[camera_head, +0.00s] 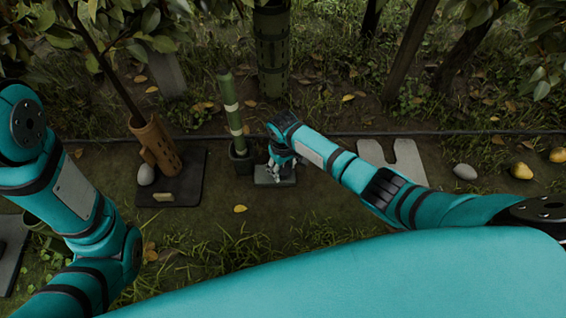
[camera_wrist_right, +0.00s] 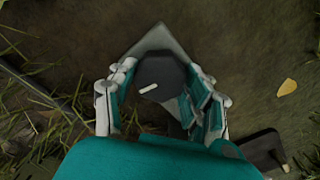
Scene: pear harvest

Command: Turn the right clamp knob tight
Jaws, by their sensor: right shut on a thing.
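The right clamp knob (camera_wrist_right: 160,70) is dark and faceted, with a short white mark on its top, in the right wrist view. My right gripper (camera_wrist_right: 165,100) is shut on it, with pale-jointed fingers on both sides. In the head view my right gripper (camera_head: 279,168) is low over a small grey plate (camera_head: 289,181), and it hides the knob there. The plate's pale corner (camera_wrist_right: 158,38) shows beyond the knob in the wrist view. My left arm is at the left of the head view, but its gripper cannot be seen.
A green post (camera_head: 233,108) in a dark socket (camera_head: 241,161) stands just left of my right gripper. Farther left, a brown perforated tube (camera_head: 160,150) leans over a dark mat (camera_head: 183,190). A pale notched plate (camera_head: 405,158), grey stone (camera_head: 465,172) and yellow fruit (camera_head: 521,170) lie to the right.

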